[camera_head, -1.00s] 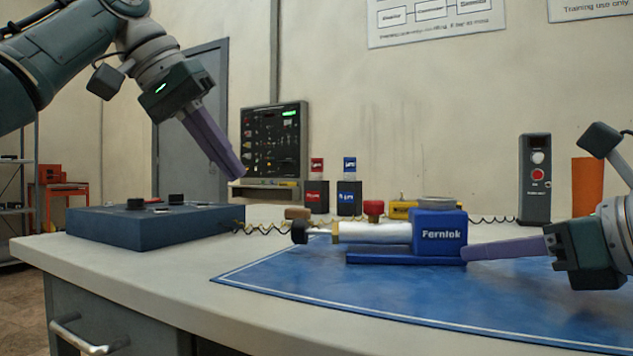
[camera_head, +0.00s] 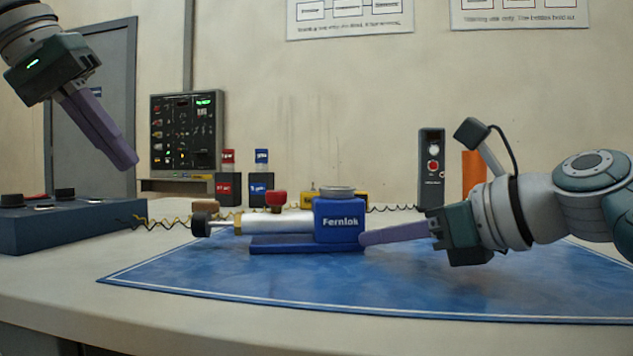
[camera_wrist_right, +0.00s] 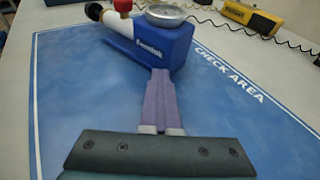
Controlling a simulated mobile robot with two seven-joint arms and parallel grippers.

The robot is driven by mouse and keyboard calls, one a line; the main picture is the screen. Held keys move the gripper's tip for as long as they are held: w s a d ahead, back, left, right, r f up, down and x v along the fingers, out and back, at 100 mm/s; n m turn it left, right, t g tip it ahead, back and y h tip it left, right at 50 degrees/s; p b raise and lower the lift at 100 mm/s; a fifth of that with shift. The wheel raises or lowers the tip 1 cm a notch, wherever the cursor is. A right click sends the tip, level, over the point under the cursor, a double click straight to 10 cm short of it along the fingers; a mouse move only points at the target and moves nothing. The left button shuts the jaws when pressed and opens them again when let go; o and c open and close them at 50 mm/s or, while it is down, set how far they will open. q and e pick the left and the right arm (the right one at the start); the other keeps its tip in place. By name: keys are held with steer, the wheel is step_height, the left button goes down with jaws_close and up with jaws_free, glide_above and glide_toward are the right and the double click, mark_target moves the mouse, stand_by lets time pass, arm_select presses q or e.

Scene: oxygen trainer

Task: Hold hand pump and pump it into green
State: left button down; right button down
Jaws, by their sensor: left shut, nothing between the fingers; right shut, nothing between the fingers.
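The hand pump (camera_head: 338,222) lies on the blue mat (camera_head: 200,277), with a blue body, a white barrel (camera_head: 278,223), a black knob (camera_head: 201,224) at its left end and a round gauge on top seen edge-on. In the right wrist view the pump body (camera_wrist_right: 160,50) is ahead of the fingers, and the gauge (camera_wrist_right: 166,14) face is too oblique to read. My right gripper (camera_head: 366,239) is shut and empty, its tips at the right side of the blue body, seemingly touching it. My left gripper (camera_head: 127,163) is shut and empty, raised in the air above and left of the knob.
A dark blue box (camera_head: 60,228) with black knobs stands at the left, with a coiled cord beside it. A red knob (camera_head: 276,199) and a yellow device (camera_wrist_right: 250,17) are behind the pump. A grey device (camera_head: 431,167) stands at the back. The mat's front is clear.

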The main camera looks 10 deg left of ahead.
stand_by(0.4)
steer(key=c, duration=1.1)
jaws_free()
